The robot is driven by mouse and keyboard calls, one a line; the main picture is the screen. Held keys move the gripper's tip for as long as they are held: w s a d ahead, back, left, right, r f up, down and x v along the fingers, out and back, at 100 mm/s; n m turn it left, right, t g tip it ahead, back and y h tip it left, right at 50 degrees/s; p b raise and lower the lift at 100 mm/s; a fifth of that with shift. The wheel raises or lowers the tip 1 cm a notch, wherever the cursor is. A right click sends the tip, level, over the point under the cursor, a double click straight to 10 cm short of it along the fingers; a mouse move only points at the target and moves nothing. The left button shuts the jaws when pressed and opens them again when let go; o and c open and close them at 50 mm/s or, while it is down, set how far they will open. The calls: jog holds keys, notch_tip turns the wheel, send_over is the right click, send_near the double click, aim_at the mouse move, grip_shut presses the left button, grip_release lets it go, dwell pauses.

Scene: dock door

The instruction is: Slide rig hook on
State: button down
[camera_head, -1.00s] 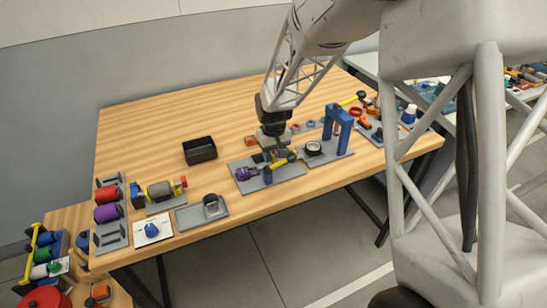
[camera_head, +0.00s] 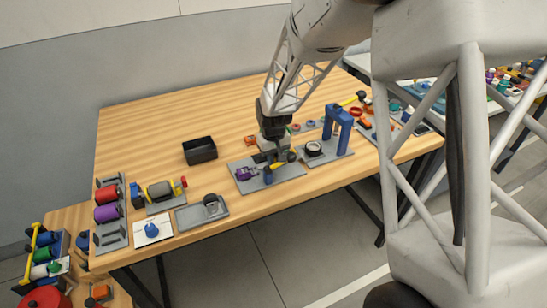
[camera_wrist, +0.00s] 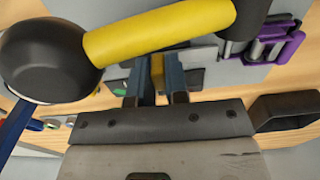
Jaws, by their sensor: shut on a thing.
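A yellow bar (camera_head: 283,163) with a dark round knob (camera_head: 292,156), likely the rig hook, is at my gripper (camera_head: 271,158) over a grey base plate (camera_head: 292,174). In the wrist view the yellow bar (camera_wrist: 160,30) crosses the top, with the black knob (camera_wrist: 48,60) at its left. My gripper (camera_wrist: 157,85) is shut on a narrow yellow part (camera_wrist: 157,72) between its blue fingers. A blue post (camera_head: 268,178) stands on the plate below. A purple clamp (camera_head: 246,174) is at the plate's left; it also shows in the wrist view (camera_wrist: 283,45). The bar's contact with the post is unclear.
A blue arch (camera_head: 338,122) and a round gauge-like part (camera_head: 313,148) stand close on the right. A black bin (camera_head: 200,150) is behind left. A grey tray with a ring (camera_head: 212,206) is front left. The table's back middle is clear.

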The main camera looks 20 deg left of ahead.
aim_at(266, 165)
jog(key=shift+s+a, duration=0.95)
jog(key=shift+a, duration=0.05)
jog(key=c, duration=1.1)
grip_release()
jog(key=shift+r, duration=0.1)
jog(key=shift+r, duration=3.8)
